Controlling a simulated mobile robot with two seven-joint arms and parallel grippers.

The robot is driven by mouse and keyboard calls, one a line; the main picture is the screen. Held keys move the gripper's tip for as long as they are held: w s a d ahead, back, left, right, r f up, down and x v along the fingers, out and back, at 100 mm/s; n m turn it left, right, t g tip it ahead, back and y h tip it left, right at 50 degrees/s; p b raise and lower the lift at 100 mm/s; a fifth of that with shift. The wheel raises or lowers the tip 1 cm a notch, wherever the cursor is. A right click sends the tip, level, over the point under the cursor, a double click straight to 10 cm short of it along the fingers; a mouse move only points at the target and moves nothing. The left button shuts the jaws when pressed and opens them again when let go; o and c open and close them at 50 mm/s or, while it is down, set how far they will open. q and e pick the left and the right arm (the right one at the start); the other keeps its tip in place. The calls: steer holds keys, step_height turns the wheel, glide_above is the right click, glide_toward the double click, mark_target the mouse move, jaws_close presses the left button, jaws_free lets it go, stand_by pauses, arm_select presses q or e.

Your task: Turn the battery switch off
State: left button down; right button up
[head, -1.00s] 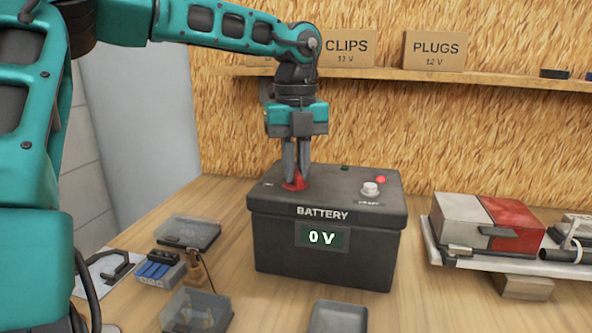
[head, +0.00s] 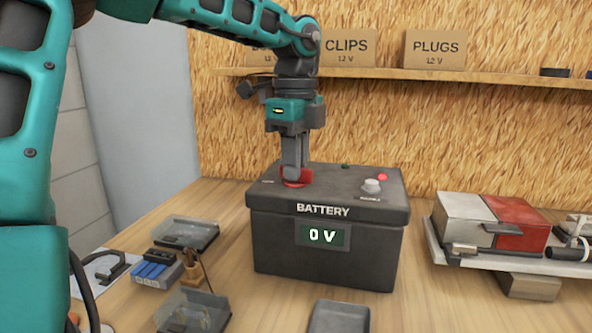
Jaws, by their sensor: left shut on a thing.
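The black battery box (head: 325,250) stands on the wooden bench, with "BATTERY" on its front edge and a display (head: 323,236) reading 0 V. On the left of its lid is the red battery switch (head: 303,175). My left gripper (head: 293,178) points straight down and is shut on the red switch. Its fingers hide part of the switch, and the lettering beside it is too small to read. My right gripper is not in view.
A pale round knob (head: 371,186) and a small red light (head: 382,177) are on the lid's right. Clear-lidded boxes (head: 186,232) and a grey tray (head: 338,317) lie in front and left. A red and white trailer model (head: 490,222) stands right. A shelf (head: 440,80) holds cartons.

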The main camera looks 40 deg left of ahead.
arm_select(q)
steer(key=shift+n, duration=0.5)
steer(key=n, duration=0.3)
steer(key=c, duration=1)
jaws_free()
steer(key=shift+c, duration=0.2)
step_height(320, 180, up, 6)
steer(key=p, duration=0.5)
steer(key=shift+p, duration=0.4)
